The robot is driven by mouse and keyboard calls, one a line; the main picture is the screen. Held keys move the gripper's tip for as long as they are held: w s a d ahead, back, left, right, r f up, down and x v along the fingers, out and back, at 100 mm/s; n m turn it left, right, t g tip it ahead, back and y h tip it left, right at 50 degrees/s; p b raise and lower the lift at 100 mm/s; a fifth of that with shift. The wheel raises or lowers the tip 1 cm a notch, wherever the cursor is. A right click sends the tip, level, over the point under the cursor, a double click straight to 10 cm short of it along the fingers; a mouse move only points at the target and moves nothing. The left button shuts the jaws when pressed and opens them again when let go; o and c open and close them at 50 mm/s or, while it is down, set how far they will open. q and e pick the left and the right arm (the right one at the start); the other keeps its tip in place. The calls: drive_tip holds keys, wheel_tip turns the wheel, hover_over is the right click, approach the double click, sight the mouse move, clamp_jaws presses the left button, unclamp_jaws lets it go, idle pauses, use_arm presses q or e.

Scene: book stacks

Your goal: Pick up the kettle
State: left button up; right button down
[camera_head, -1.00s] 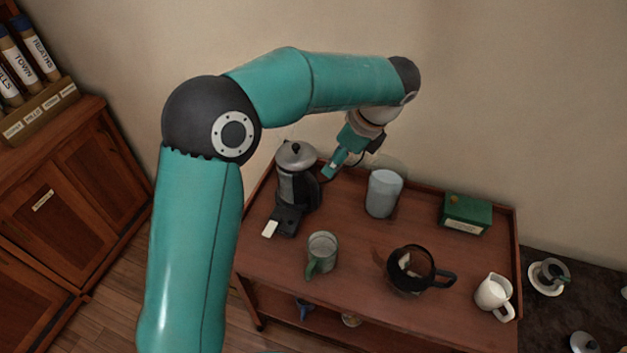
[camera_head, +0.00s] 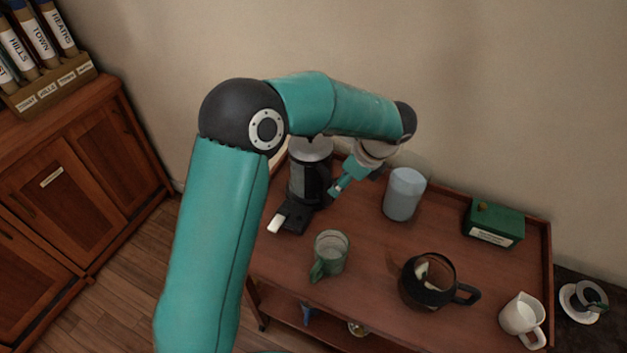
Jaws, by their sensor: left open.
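The kettle (camera_head: 308,180) is a steel and dark pot with a black handle on its right side. It stands upright on a dark base at the back left of the wooden cart (camera_head: 375,262). My upper arm hides its lid in part. My left gripper (camera_head: 335,191) comes down from the upper right and is beside the kettle's handle side. It is open and small in view. I cannot tell whether its fingers touch the handle or lie around it. My right gripper is not in view.
A grey-white canister (camera_head: 404,194) stands just right of the gripper. A green mug (camera_head: 330,255), a dark glass pot (camera_head: 425,290), a white jug (camera_head: 520,318) and a green box (camera_head: 494,223) share the cart top. The cart has raised edges, with a wall behind.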

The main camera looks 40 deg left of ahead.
sight(328, 195)
use_arm(q)
drive_tip(key=shift+s+a+p+x, duration=0.15)
drive_tip(key=shift+p+x, duration=0.05)
drive_tip(key=shift+x, duration=1.8)
drive_tip(key=shift+s+a+p+x, duration=0.15)
drive_tip(key=shift+p+x, duration=0.05)
drive_tip(key=shift+x, duration=1.8)
drive_tip(key=shift+r, duration=0.15)
drive_tip(key=shift+c, duration=0.4)
clamp_jaws()
drive_tip(key=shift+w+r, duration=0.1)
drive_tip(key=shift+r, duration=0.05)
